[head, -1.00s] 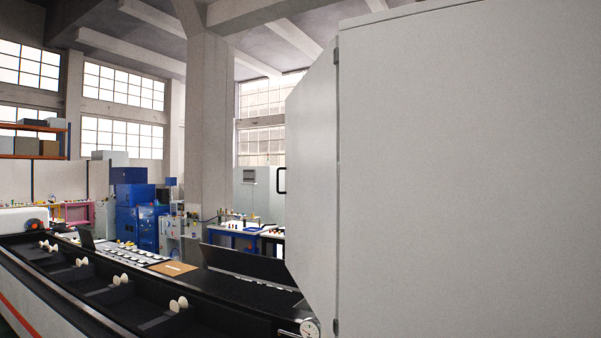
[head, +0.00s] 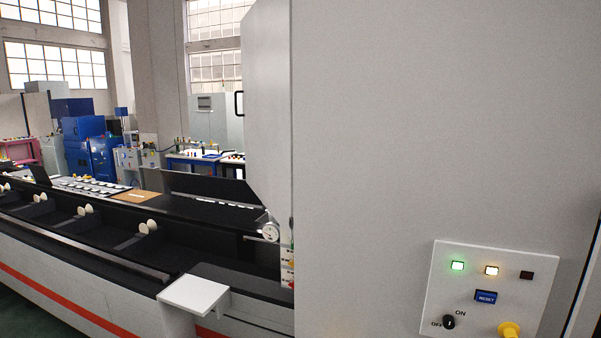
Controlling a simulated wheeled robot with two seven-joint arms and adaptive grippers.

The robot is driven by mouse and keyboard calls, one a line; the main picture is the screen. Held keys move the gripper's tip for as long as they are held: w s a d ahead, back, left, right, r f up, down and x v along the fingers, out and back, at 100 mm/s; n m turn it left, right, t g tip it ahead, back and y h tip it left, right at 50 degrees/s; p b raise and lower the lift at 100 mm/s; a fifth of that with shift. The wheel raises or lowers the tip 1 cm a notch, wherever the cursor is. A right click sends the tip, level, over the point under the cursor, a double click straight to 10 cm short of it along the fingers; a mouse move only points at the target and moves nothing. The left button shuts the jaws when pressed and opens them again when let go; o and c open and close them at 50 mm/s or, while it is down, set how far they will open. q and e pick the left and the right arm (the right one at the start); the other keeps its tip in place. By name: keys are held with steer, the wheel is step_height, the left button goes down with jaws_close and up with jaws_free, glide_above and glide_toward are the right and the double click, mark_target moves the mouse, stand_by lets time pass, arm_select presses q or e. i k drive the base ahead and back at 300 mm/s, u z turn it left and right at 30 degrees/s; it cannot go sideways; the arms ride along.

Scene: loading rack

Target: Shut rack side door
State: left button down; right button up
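A tall grey panel (head: 268,110) stands along the left edge of the large grey cabinet (head: 400,130), seen at a steep angle. It looks like the side door, standing out from the cabinet, but I cannot tell for sure how far it is open. A black handle (head: 239,104) shows at the panel's far edge. A round dial gauge (head: 270,231) sits near its lower end. Neither of my grippers is in view.
A control plate (head: 487,290) with lit buttons, a blue RESET button and a yellow knob is on the cabinet front. A long black-topped conveyor bed (head: 110,225) runs left. A small white shelf (head: 194,293) juts out in front. Blue machines (head: 90,145) stand behind.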

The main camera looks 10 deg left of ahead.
mark_target(265, 41)
steer(key=u, duration=1.05)
steer(key=i, duration=0.9)
steer(key=u, duration=0.8)
steer(key=i, duration=1.05)
steer(key=z, duration=0.45)
steer(key=i, duration=0.85)
steer(key=z, duration=0.7)
